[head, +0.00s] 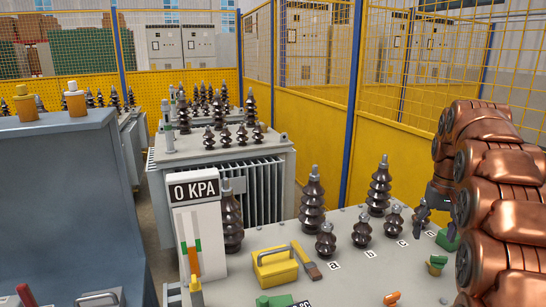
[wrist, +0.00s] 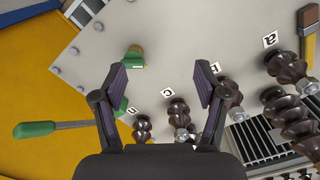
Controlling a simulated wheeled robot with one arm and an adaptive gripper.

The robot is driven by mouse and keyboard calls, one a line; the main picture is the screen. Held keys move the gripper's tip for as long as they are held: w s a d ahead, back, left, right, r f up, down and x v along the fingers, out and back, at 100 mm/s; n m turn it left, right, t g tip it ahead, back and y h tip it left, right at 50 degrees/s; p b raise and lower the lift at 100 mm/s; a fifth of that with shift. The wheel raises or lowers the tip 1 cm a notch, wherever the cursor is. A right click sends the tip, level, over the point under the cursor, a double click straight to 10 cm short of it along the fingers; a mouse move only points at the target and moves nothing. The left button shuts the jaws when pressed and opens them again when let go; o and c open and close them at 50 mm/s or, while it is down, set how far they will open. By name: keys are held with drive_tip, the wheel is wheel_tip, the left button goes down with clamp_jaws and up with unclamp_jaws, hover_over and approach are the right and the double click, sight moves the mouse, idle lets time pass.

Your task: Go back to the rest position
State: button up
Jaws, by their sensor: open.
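My gripper (head: 436,218) is at the right of the head view, above the far right part of the light grey transformer top (head: 350,285). In the wrist view my gripper (wrist: 160,75) is open, its two dark fingers spread wide with nothing held. Dark ribbed insulators (head: 362,232) stand by letter tags, with a, b and c readable. In the wrist view small insulators (wrist: 179,112) show beyond and between the fingers. A green and yellow piece (wrist: 135,57) lies on the grey top, apart from the fingers. My copper-coloured arm hides part of the top's right side.
A yellow toolbox (head: 274,268), a brush (head: 308,262) and a gauge reading 0 KPA (head: 197,190) are on or beside the top. A green-handled screwdriver (wrist: 45,128) lies left in the wrist view. Tall insulators (head: 312,200) stand behind. Yellow fencing (head: 300,120) closes the back.

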drive_tip(key=s+a+r+p, duration=0.2)
drive_tip(key=s+a, duration=0.5)
drive_tip(key=a, duration=0.1)
drive_tip(key=s+a+f+n+p, duration=0.1)
drive_tip(key=s+a, duration=0.3)
drive_tip(key=s, duration=0.5)
drive_tip(key=s+a+f+n+g+p, duration=0.1)
drive_tip(key=s+a, duration=0.4)
drive_tip(key=s, duration=0.5)
drive_tip(key=s+a+f+p, duration=0.2)
drive_tip(key=s+a+f, duration=0.1)
drive_tip(key=s, duration=0.7)
drive_tip(key=shift+s+a+f+n+g+p, duration=0.3)
drive_tip(key=shift+a+f+n, duration=0.1)
drive_tip(key=shift+a, duration=0.45)
drive_tip(key=shift+w+r, duration=0.1)
drive_tip(key=shift+w, duration=0.05)
